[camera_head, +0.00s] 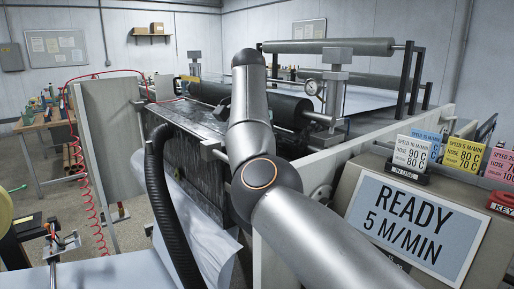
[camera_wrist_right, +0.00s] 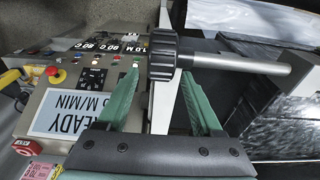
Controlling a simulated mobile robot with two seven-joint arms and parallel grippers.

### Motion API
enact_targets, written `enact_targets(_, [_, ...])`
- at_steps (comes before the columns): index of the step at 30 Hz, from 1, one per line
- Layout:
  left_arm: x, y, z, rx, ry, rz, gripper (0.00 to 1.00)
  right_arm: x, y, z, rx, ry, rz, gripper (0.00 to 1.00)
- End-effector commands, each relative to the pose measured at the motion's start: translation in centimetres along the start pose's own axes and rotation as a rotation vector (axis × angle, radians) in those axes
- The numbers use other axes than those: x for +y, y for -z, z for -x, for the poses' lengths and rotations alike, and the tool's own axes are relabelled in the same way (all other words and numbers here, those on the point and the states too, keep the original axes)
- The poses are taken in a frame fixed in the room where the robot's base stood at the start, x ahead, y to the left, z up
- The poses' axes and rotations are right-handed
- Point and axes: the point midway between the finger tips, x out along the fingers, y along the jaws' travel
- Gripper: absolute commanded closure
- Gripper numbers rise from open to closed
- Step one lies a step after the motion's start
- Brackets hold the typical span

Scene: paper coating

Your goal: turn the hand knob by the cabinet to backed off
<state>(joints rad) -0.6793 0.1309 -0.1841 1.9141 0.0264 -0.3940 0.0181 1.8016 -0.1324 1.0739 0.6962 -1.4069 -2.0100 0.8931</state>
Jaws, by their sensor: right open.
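The hand knob (camera_wrist_right: 177,53) is black and ribbed. It sits on a bare metal shaft (camera_wrist_right: 240,64) that runs to the right in the right wrist view. My right gripper (camera_wrist_right: 162,76) is open, with its two green fingers pointing toward the knob. The knob is just beyond the fingertips, nearer the right one; I cannot tell whether they touch. The cabinet (camera_wrist_right: 50,95), with its lights and buttons, is left of the knob. In the head view the cabinet (camera_head: 344,215) is at the right, and my right arm hides the knob. My left gripper is not in view.
A pale upright plate (camera_wrist_right: 161,108) stands between the cabinet and the shaft. The cabinet's screen (camera_head: 417,225) reads READY 5 M/MIN. A black hose (camera_head: 160,200) hangs left of my arm. Rollers (camera_head: 285,104) lie behind it. A red emergency button (camera_wrist_right: 9,77) is at the cabinet's edge.

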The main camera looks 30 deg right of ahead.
Motion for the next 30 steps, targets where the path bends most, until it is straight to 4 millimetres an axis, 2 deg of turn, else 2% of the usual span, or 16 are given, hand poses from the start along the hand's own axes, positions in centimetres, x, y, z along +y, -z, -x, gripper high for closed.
enact_targets(5, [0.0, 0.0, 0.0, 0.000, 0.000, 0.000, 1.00, 0.0, 0.1, 3.0, -0.001, 0.005, 0.003, 0.32])
enact_targets(13, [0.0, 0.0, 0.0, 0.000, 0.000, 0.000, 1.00, 0.0, 0.1, 4.5, -0.002, -0.003, -0.001, 0.32])
enact_targets(27, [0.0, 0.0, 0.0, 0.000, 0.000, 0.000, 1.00, 0.0, 0.0, 5.1, 0.001, 0.000, -0.001, 0.32])
enact_targets(30, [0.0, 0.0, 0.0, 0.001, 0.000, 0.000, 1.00, 0.0, 0.0, 5.1, 0.000, 0.000, -0.001, 0.22])
